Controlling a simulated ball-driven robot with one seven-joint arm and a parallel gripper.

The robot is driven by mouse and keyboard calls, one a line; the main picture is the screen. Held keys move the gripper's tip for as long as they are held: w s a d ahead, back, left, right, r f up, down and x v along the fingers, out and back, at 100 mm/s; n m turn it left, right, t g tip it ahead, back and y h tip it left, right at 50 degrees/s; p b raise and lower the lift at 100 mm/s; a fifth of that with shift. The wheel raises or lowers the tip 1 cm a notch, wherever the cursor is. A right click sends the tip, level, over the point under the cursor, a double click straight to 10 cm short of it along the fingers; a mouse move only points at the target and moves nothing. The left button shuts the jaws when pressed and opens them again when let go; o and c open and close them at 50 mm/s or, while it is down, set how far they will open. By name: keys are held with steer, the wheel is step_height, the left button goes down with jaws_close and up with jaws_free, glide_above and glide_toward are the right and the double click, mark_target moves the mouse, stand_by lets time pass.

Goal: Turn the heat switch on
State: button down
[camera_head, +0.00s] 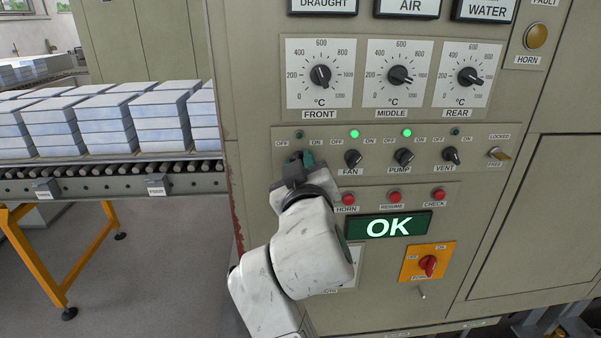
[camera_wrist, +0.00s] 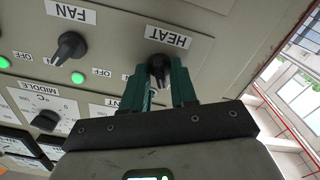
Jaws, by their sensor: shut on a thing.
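The heat switch is a black rotary knob (camera_wrist: 158,66) below its HEAT label (camera_wrist: 168,38) in the wrist view, where the panel appears upside down. My gripper (camera_wrist: 160,76) has its two green fingers shut on the knob, one on each side. In the head view my gripper (camera_head: 302,160) reaches the leftmost knob position of the switch row and hides the heat knob and its label. The lamp (camera_head: 299,134) above that position is dark. The knob's exact angle is hard to tell.
Right of it are the fan knob (camera_head: 352,158) and pump knob (camera_head: 404,157), both with lit green lamps, and the vent knob (camera_head: 451,155) with a dark lamp. Horn, resume and check buttons (camera_head: 395,196) and a green OK display (camera_head: 388,226) lie below. A roller conveyor (camera_head: 110,184) carries bricks at left.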

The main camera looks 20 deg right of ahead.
steer(key=shift+m+b, duration=4.9)
steer(key=shift+m, duration=1.2)
steer(key=c, duration=1.2)
jaws_free()
steer(key=b+v, duration=0.1)
steer(key=v, duration=0.9)
steer(key=shift+s, duration=0.35)
